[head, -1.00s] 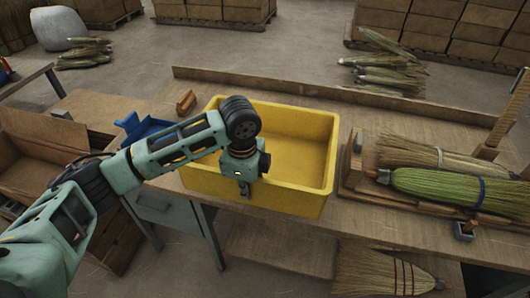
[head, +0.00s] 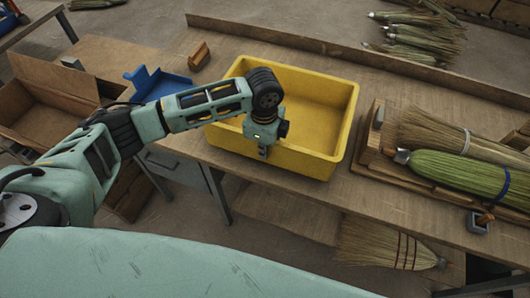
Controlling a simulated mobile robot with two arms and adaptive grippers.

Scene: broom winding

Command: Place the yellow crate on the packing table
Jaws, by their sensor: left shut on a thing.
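The yellow crate (head: 322,160) is upright and looks empty. It is on or just over the wooden tabletop (head: 395,213), near the front edge; I cannot tell if its base rests fully on the wood. My left gripper (head: 263,152) points down at the crate's front wall and is shut on its rim. The gripper and forearm hide part of the front rim and the left inside of the crate. My right gripper is not in view.
A wooden rack with brooms (head: 458,172) stands close to the right of the crate. A blue tray (head: 160,85) and a small wood block (head: 199,56) lie to the left. A low ledge (head: 320,47) runs along the back. An open cardboard box (head: 50,105) is at far left.

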